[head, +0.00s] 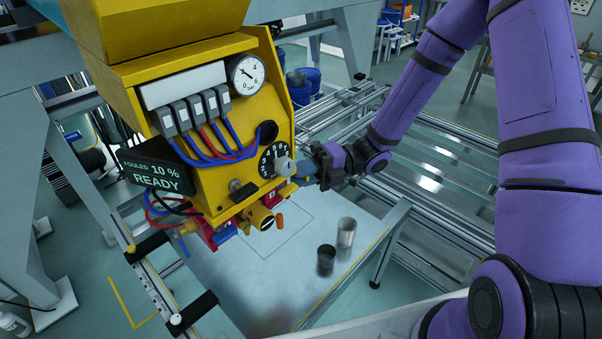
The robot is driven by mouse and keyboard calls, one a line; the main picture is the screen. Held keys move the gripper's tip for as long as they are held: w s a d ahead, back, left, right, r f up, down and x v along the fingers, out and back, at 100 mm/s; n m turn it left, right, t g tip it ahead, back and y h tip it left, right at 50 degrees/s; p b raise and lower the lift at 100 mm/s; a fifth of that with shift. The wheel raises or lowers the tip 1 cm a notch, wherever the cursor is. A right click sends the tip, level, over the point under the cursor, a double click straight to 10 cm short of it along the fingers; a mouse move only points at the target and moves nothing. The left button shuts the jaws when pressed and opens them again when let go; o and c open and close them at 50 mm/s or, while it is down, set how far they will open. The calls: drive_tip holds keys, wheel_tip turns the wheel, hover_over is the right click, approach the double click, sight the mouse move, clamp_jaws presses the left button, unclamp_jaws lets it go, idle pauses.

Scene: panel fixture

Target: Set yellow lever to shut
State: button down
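The yellow panel housing (222,187) stands at the left of the head view. A small yellow lever (288,188) sticks out at its lower right, above a red valve body (270,200). My gripper (303,174) is right beside this lever, at the housing's right edge. From this angle I cannot tell whether the fingers touch the lever or how far apart they are. The lever's far end is partly hidden by the gripper.
Nearby on the panel are a numbered dial (273,160), a gauge (246,74), a yellow knob (260,217) and a blue handle (225,234). A dark cup (326,260) and a metal cup (346,232) stand on the table (225,285) below. A sign (155,176) reads "FOULED 10 % READY".

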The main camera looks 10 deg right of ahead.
drive_tip(key=shift+f, duration=0.1)
drive_tip(key=w+a+f+n+g, duration=0.1)
drive_tip(key=n+g, duration=0.3)
drive_tip(key=n, duration=0.7)
drive_tip(key=w+a+f+n+g+y, duration=0.1)
drive_tip(key=w+f+n+g, duration=0.1)
drive_tip(key=n, duration=0.9)
drive_tip(key=f+g, duration=0.1)
drive_tip(key=g, duration=0.1)
drive_tip(key=shift+w+a+g, duration=0.2)
drive_tip(key=shift+w+g, duration=0.1)
drive_tip(key=shift+g, duration=0.1)
drive_tip(key=shift+w+f+n, duration=0.1)
drive_tip(key=shift+n, duration=0.2)
drive_tip(key=c, duration=1.1)
unclamp_jaws()
drive_tip(key=v, duration=1)
drive_tip(key=shift+w+d+f, duration=0.2)
drive_tip(key=shift+w+f, duration=0.05)
